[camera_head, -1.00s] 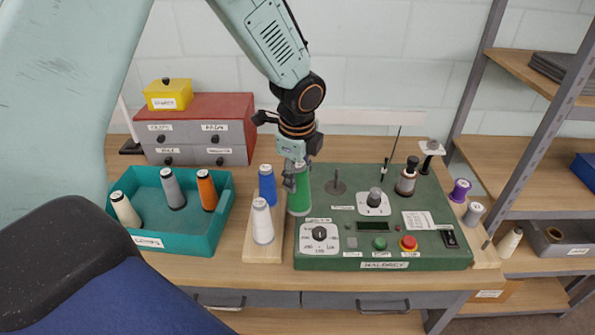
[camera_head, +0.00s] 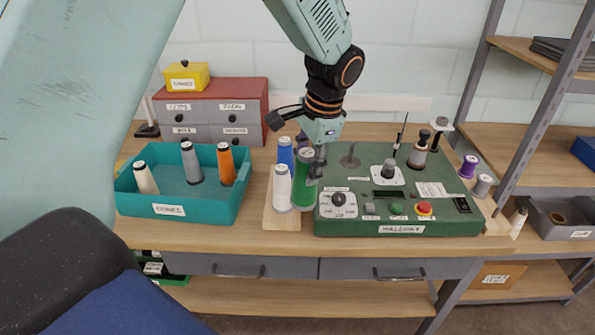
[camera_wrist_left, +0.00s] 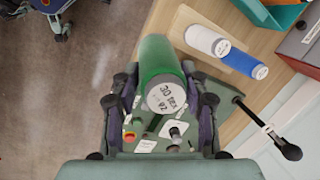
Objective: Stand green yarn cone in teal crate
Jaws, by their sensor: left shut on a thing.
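The green yarn cone (camera_head: 304,183) is upright beside the white and blue cones in the head view. My left gripper (camera_head: 316,163) is shut on its upper part. In the left wrist view the green cone (camera_wrist_left: 160,62), with a printed top label, sits between the fingers of my left gripper (camera_wrist_left: 160,100). I cannot tell whether its base touches anything. The teal crate (camera_head: 182,211) stands to the left on the table. It holds a cream cone (camera_head: 146,180), a grey cone (camera_head: 190,165) and an orange cone (camera_head: 226,167), all standing. My right gripper is out of view.
A white cone (camera_head: 283,190) and a blue cone (camera_head: 286,153) stand on a wooden board just left of the green one. The green control panel (camera_head: 440,222) is to the right. A drawer box (camera_head: 215,110) is behind the crate. The crate's front middle has bare floor.

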